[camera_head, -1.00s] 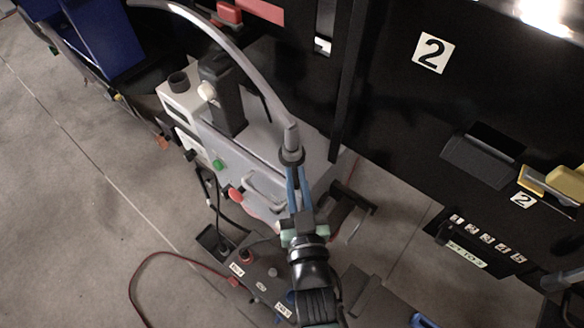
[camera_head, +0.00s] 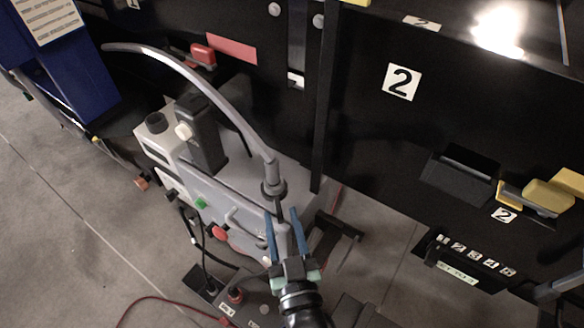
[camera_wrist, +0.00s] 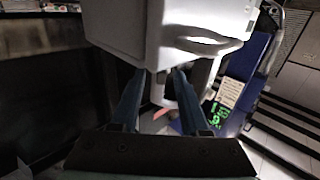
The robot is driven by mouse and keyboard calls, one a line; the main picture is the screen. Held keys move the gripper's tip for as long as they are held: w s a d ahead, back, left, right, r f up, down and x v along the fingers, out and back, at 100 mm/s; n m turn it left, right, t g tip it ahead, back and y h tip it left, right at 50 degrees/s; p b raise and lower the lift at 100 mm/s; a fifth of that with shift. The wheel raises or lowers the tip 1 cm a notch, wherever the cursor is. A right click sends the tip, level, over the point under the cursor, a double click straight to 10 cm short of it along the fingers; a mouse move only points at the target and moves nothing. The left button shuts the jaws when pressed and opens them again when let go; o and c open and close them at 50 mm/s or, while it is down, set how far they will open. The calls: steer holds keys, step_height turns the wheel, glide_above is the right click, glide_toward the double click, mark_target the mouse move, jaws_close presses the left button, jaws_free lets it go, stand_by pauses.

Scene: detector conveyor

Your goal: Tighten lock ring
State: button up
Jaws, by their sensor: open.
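The dark lock ring (camera_head: 273,188) sits around the lower end of a curved grey hose (camera_head: 215,97). A thin dark stem shows just below the ring. My gripper (camera_head: 283,216), with two blue fingers, is open just below the ring, and the fingers look apart from it. In the wrist view, the two fingers of my gripper (camera_wrist: 160,78) are spread, with no ring visible between them.
A grey-white machine (camera_head: 200,185) with a red button (camera_head: 220,232) and a green button (camera_head: 201,204) stands left of my gripper. A black cabinet marked 2 (camera_head: 401,82) stands right, with a yellow handle (camera_head: 548,195). A red cable (camera_head: 150,301) lies on the floor.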

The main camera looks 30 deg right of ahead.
steer(key=b+v, duration=0.1)
steer(key=v, duration=1)
steer(key=shift+b, duration=0.3)
steer(key=w+a+r+n+t+y, duration=0.1)
steer(key=w+r+t, duration=0.1)
steer(key=w+r, duration=0.45)
steer(key=w+a+r+t, duration=0.15)
steer(key=w+r, duration=0.25)
steer(key=r, duration=0.6)
steer(key=w+a+r+n+t+y, duration=0.1)
steer(key=w+r+t, duration=0.1)
steer(key=w+r, duration=0.5)
steer(key=s+a+r+t+y, duration=0.1)
steer(key=s+a+r, duration=0.1)
steer(key=r, duration=0.8)
steer(key=s+a+r+n+t+y, duration=0.1)
steer(key=s+a+r+t+y, duration=0.1)
steer(key=r, duration=0.8)
steer(key=s+a+r+n+t+y, duration=0.1)
steer(key=s+a+r, duration=0.3)
steer(key=r, duration=0.6)
steer(key=shift+a+t, duration=0.55)
steer(key=shift+a, duration=0.1)
